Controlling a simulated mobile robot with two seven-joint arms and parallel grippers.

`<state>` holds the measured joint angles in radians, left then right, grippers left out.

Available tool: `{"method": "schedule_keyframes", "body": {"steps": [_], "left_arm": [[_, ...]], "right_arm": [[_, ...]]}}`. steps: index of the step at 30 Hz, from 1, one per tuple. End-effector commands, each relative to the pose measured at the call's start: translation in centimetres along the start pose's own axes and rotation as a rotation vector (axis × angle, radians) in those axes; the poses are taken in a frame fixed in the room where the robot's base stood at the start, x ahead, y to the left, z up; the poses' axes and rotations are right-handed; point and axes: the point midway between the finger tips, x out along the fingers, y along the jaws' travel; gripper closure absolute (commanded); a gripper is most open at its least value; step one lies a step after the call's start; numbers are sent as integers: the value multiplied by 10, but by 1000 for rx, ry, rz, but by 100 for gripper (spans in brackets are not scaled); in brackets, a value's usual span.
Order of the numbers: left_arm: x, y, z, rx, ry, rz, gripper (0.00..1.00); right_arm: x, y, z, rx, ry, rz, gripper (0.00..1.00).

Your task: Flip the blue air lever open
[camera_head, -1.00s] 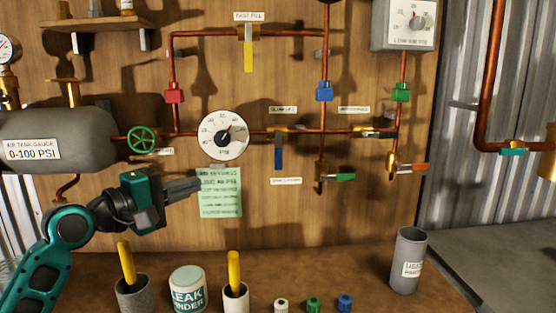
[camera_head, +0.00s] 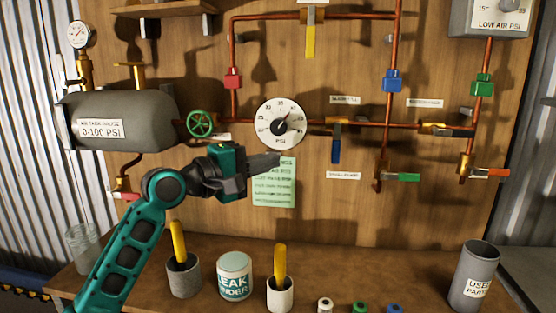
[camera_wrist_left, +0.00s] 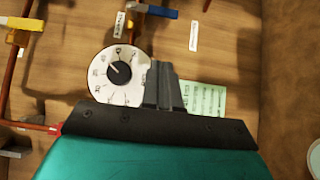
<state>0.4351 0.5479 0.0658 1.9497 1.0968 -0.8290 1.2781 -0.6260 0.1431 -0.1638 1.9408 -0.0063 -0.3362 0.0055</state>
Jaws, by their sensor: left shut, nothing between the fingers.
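The blue air lever (camera_head: 336,149) hangs straight down from a brass valve (camera_head: 338,121) on the copper pipe, just right of the round dial gauge. In the left wrist view a blue handle (camera_wrist_left: 160,11) shows at the top, beyond the dial. My left gripper (camera_head: 279,159) is shut and empty in front of the board, below the dial and left of the blue lever, apart from it. Its closed fingers also show in the left wrist view (camera_wrist_left: 163,70), beside the dial. My right gripper is not in view.
The dial gauge (camera_head: 280,123) and a green note (camera_head: 274,183) are close to my left gripper. A yellow lever (camera_head: 311,40) hangs above; green (camera_head: 404,177) and orange (camera_head: 491,172) handles are at right. Cups and a leak finder can (camera_head: 235,275) stand on the bench below.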

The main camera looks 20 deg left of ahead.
Motion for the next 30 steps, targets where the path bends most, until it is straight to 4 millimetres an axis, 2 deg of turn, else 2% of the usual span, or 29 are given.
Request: {"method": "schedule_keyframes", "body": {"steps": [6,11,12,19,30], "left_arm": [[48,2,0,-2,-1,3,100],[80,2,1,-1,-2,1,100],[85,2,6,-1,-4,1,100],[104,1,25,0,-2,0,100],[107,0,29,0,0,0,100]], "right_arm": [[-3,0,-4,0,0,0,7],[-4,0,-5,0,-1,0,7],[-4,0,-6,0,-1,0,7],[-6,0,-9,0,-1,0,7],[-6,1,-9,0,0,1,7]]}}
